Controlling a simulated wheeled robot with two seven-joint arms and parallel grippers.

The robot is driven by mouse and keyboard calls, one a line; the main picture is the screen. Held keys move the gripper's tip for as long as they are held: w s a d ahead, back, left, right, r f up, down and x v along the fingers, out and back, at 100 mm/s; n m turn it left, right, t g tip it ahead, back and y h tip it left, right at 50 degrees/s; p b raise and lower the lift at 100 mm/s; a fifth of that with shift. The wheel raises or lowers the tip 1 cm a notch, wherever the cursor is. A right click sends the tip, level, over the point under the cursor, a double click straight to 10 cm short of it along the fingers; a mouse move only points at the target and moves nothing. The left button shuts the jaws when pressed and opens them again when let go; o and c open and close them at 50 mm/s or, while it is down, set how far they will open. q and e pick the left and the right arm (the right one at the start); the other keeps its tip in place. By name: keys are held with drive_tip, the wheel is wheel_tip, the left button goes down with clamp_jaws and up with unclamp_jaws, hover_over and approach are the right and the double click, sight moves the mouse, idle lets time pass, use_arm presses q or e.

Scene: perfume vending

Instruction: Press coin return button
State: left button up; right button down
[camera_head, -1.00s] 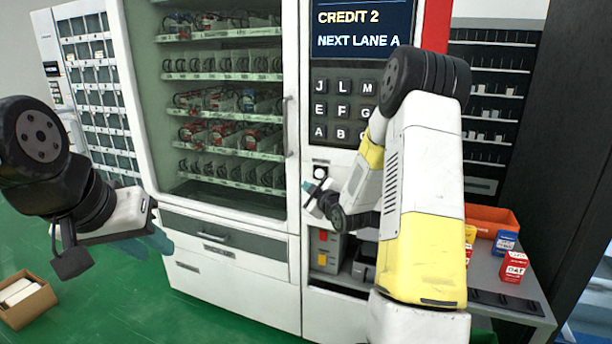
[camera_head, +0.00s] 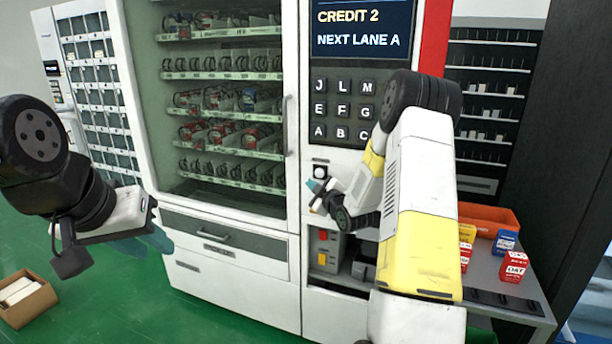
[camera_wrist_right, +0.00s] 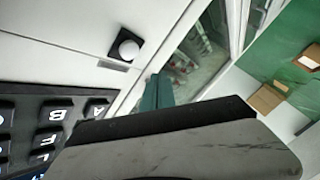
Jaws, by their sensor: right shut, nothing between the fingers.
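The coin return button is a round white button (camera_head: 320,171) on a black square plate, on the white front panel below the letter keypad. It also shows in the right wrist view (camera_wrist_right: 127,47). My right gripper (camera_head: 313,187) is shut and empty, just below and slightly left of the button in the head view. In the right wrist view its teal fingers (camera_wrist_right: 157,92) are together and show apart from the button; the depth gap is unclear. My left gripper (camera_head: 148,241) hangs at the left before the machine, its teal fingers partly hidden behind its body.
The keypad (camera_head: 342,108) sits above the button, under a screen (camera_head: 361,30) reading CREDIT 2. The glass door's handle (camera_head: 287,125) is left of the button. A grey side table (camera_head: 483,281) with an orange bin and small boxes stands right. A cardboard box (camera_head: 28,306) lies on the floor.

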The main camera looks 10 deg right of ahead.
sight(319, 178)
drive_tip(key=shift+w+d, duration=0.7)
drive_tip(key=shift+w, duration=0.3)
drive_tip(key=shift+w+d, duration=0.65)
drive_tip(key=shift+w, duration=0.35)
drive_tip(key=shift+w+d, duration=0.1)
idle(0.5)
drive_tip(key=shift+w+d, duration=0.15)
drive_tip(key=shift+w, duration=0.1)
drive_tip(key=shift+w+d, duration=0.25)
drive_tip(key=shift+w, duration=0.1)
idle(0.7)
drive_tip(key=shift+s+a, duration=0.1)
drive_tip(key=shift+s, duration=0.05)
drive_tip(key=shift+s+a, duration=0.35)
drive_tip(key=shift+s, duration=0.25)
drive_tip(key=s+a, duration=0.1)
drive_tip(key=s, duration=0.1)
drive_tip(key=s+a, duration=0.2)
idle(0.6)
